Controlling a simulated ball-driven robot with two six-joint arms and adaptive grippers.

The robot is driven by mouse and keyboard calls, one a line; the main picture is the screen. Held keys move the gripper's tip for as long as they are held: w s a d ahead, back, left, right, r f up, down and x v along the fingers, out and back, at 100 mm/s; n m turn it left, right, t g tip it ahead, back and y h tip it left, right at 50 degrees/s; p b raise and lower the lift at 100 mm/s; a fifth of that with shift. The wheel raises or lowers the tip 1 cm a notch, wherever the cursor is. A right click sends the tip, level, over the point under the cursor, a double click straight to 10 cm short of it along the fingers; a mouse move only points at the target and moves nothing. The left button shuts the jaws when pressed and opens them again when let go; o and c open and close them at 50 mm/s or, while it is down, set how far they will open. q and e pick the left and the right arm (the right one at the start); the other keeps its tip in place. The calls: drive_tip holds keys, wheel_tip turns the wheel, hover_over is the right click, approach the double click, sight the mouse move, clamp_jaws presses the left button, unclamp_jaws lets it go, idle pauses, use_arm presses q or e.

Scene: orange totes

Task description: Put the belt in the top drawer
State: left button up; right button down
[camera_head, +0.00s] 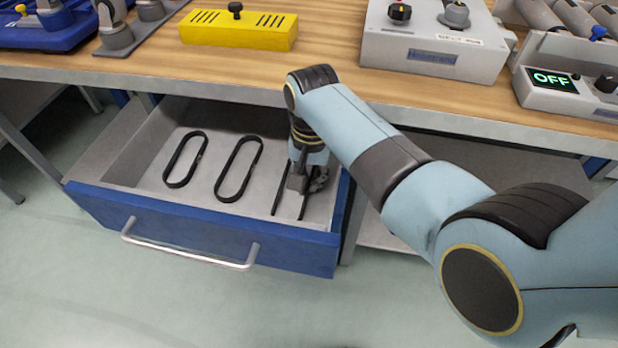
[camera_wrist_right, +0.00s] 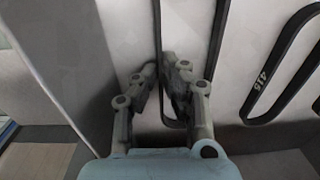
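The top drawer (camera_head: 190,226), grey inside with a blue front, is pulled out under the bench. Two black belts (camera_head: 185,159) (camera_head: 239,169) lie flat in it as long loops. A third belt (camera_head: 278,192) is at the drawer's right side, under my right gripper (camera_head: 297,192). In the right wrist view one strand of this belt (camera_wrist_right: 219,40) is clear, and its other strand passes between the fingertips of my gripper (camera_wrist_right: 160,66). The fingertips are close together; I cannot tell whether they pinch the strand. My left gripper is out of view.
A neighbouring belt in the right wrist view (camera_wrist_right: 265,85) bears the mark "415". The drawer handle (camera_head: 185,250) faces outward. On the bench (camera_head: 330,60) stand a yellow block (camera_head: 238,30), a grey knob box (camera_head: 430,45) and a unit reading "OFF" (camera_head: 560,95).

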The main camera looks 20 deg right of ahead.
drive_tip(key=shift+f, duration=0.15)
drive_tip(key=c, duration=1.4)
unclamp_jaws()
drive_tip(key=shift+r+p, duration=3.55)
drive_tip(key=shift+p, duration=0.4)
